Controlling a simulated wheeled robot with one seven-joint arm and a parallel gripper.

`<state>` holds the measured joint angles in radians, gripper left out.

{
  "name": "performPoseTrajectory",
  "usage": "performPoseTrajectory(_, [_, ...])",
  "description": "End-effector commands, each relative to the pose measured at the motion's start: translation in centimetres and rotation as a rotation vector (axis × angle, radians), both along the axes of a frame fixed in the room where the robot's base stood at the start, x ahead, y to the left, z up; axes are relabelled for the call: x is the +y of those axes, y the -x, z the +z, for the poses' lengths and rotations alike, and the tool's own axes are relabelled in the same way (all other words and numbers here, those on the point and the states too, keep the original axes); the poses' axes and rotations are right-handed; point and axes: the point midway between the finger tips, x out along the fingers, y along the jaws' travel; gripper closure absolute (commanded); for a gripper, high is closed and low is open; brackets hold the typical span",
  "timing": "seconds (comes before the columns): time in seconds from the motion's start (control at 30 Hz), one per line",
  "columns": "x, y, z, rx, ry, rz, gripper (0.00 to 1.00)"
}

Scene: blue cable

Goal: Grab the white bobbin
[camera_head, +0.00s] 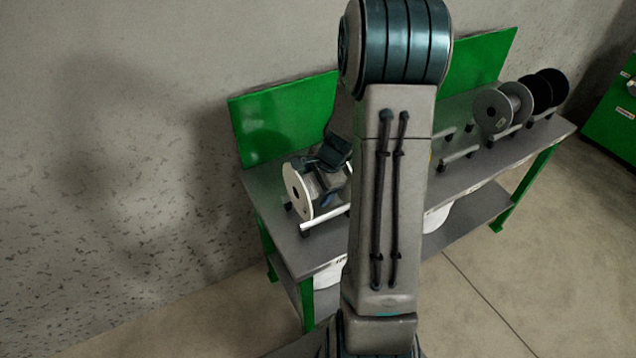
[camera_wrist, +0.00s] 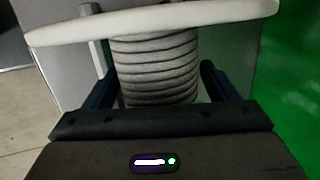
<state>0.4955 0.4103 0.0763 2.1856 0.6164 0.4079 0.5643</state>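The white bobbin (camera_head: 298,190) stands on its rim at the left end of the bench, with a pale round flange facing left. In the wrist view its flange (camera_wrist: 150,22) crosses the top, and its core, wound with grey-white cable (camera_wrist: 155,70), is below. My gripper (camera_head: 329,180) is at the bobbin, partly hidden behind my arm in the head view. In the wrist view my gripper (camera_wrist: 160,80) has its dark fingers apart, one on each side of the wound core. A narrow gap shows at the right finger; contact at the left is unclear.
The grey bench (camera_head: 262,192) has a green back panel (camera_head: 285,115) behind it. A white rail (camera_head: 325,218) lies in front of the bobbin. Grey and black spools (camera_head: 493,110) stand at the right end. A green cabinet (camera_head: 607,125) is at the far right.

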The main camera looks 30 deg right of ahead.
Motion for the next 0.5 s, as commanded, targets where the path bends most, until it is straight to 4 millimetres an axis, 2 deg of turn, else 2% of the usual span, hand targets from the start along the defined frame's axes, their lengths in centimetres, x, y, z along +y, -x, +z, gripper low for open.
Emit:
performPoseTrajectory(0.03, [0.0,0.0,0.01,0.0,0.0,0.0,0.35])
performPoseTrajectory(0.23, [0.0,0.01,0.02,0.0,0.0,0.0,0.91])
performPoseTrajectory(0.5, [0.0,-0.03,0.09,-0.001,0.0,0.0,0.92])
